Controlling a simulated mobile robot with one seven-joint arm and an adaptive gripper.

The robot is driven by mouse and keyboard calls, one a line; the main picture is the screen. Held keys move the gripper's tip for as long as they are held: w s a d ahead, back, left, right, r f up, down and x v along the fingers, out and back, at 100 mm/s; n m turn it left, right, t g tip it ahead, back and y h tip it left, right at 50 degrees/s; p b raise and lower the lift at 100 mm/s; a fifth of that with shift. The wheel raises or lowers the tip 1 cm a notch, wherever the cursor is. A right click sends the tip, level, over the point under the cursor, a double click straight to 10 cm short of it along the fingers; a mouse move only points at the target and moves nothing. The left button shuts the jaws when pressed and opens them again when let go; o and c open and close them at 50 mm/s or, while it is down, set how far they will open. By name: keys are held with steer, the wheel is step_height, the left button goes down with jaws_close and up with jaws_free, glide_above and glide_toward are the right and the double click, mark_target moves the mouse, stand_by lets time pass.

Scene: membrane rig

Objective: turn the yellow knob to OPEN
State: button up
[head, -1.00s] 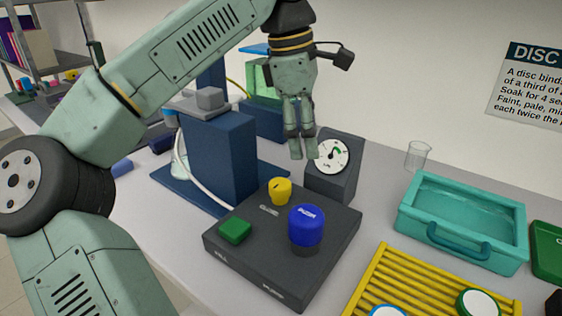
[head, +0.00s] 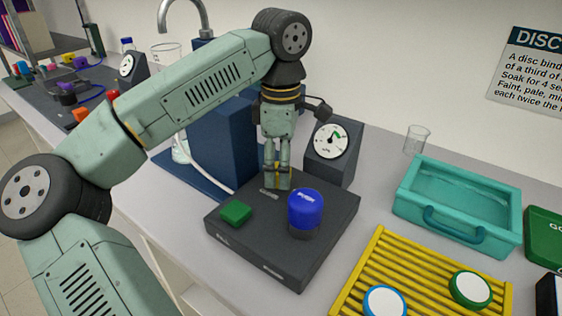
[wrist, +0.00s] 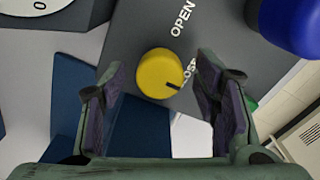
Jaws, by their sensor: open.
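The yellow knob (wrist: 159,72) is on the dark control box (head: 300,262). In the wrist view its black pointer mark faces the CLOSE label, which is partly hidden by a finger; the OPEN label (wrist: 181,18) is readable beside it. In the head view my fingers cover most of the knob. My gripper (wrist: 158,92) is open, with one finger on each side of the knob and visible gaps between. It also shows in the head view (head: 277,185), pointing down over the box.
A blue knob (head: 304,210) and a green button (head: 236,212) are on the same box, close to my gripper. A dial gauge (head: 331,142) stands behind. A teal tray (head: 458,240) and a yellow rack (head: 425,285) lie to the right.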

steer(key=shift+c, duration=0.2)
steer(key=c, duration=1.1)
steer(key=shift+n, duration=0.4)
steer(key=n+b, duration=0.1)
steer(key=n, duration=0.1)
steer(key=shift+f+n, duration=0.1)
steer(key=shift+n, duration=0.3)
steer(key=n+b, duration=0.1)
steer(key=n, duration=0.4)
steer(key=shift+w+n+b, duration=0.1)
steer(key=shift+n+b, duration=0.2)
steer(key=shift+b, duration=0.1)
steer(key=n+b, duration=0.1)
steer(key=n, duration=0.3)
steer(key=shift+a+n+b, duration=0.1)
steer(key=shift+n+b, duration=0.2)
steer(key=shift+n, duration=2.2)
